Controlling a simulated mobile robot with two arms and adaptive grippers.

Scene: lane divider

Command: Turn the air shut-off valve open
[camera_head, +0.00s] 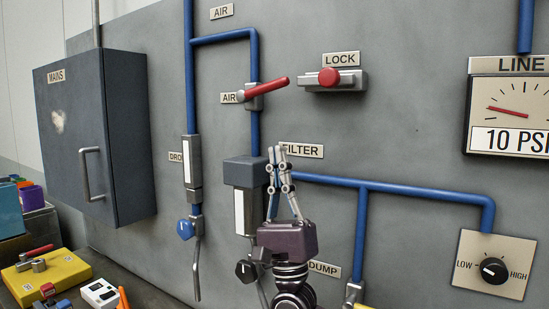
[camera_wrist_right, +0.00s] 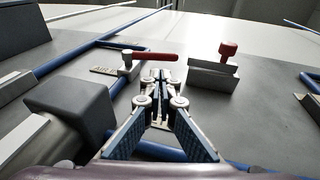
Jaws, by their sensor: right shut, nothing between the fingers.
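The air shut-off valve has a red lever (camera_head: 267,89) on a grey body beside the AIR label (camera_head: 230,97), on the blue pipe. The lever lies across the pipe, pointing right and slightly up. In the right wrist view the red lever (camera_wrist_right: 155,57) lies just beyond my fingertips. My right gripper (camera_head: 277,151) points up in front of the panel, below the valve, beside the filter (camera_head: 244,172). It is shut and empty, and also shows in the right wrist view (camera_wrist_right: 160,77). I see no contact with the lever. My left gripper is not in view.
A red LOCK knob (camera_head: 329,77) on a grey block is right of the lever. The gauge (camera_head: 510,110) reads 10 PSI. A dial (camera_head: 494,270) is at lower right. A grey MAINS box (camera_head: 95,135) juts out at left. A yellow block (camera_head: 47,276) lies on the bench.

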